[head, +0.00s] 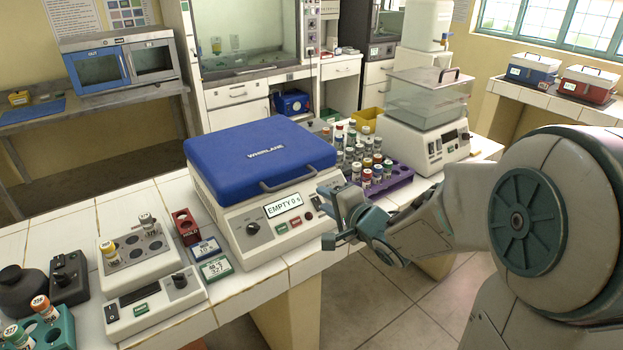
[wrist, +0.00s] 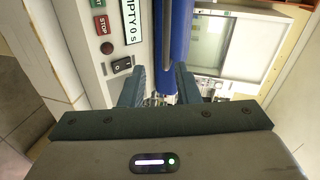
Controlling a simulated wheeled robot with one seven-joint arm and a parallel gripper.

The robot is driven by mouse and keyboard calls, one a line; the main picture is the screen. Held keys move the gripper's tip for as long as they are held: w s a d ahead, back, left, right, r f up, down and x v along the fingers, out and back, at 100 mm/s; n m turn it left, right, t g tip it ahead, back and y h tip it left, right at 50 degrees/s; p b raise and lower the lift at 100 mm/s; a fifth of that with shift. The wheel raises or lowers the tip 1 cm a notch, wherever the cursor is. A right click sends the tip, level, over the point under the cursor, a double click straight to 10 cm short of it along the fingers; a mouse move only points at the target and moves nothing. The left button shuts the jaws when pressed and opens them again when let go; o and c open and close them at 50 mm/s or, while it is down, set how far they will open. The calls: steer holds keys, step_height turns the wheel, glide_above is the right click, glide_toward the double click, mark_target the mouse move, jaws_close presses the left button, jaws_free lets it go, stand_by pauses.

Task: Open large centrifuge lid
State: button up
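The large centrifuge (head: 240,220) stands on the tiled bench with its blue lid (head: 250,155) down. A grey bar handle (head: 288,180) sits on the lid's front edge. The display reads EMPTY 0 s. My gripper (head: 331,216) is in front of the centrifuge's right front corner, close to the handle's right end. In the wrist view, its two dark fingers (wrist: 160,85) are apart, with the blue lid edge (wrist: 178,40) showing beyond the gap. I cannot tell whether the fingers touch the handle.
A purple rack (head: 385,185) of several capped tubes stands right of the centrifuge, with a clear-tank bath (head: 425,105) behind it. Left are small timers (head: 214,268) and a tube block (head: 140,250). Floor is open in front of the bench.

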mark_target(296, 183)
steer(key=shift+m+y, duration=0.3)
steer(key=x, duration=0.4)
steer(key=b+x, duration=0.1)
steer(key=x, duration=0.4)
steer(key=b+x, duration=0.1)
steer(key=x, duration=0.3)
steer(key=shift+w+a+r, duration=0.25)
steer(key=shift+r, duration=0.05)
steer(key=shift+c, duration=0.3)
jaws_close()
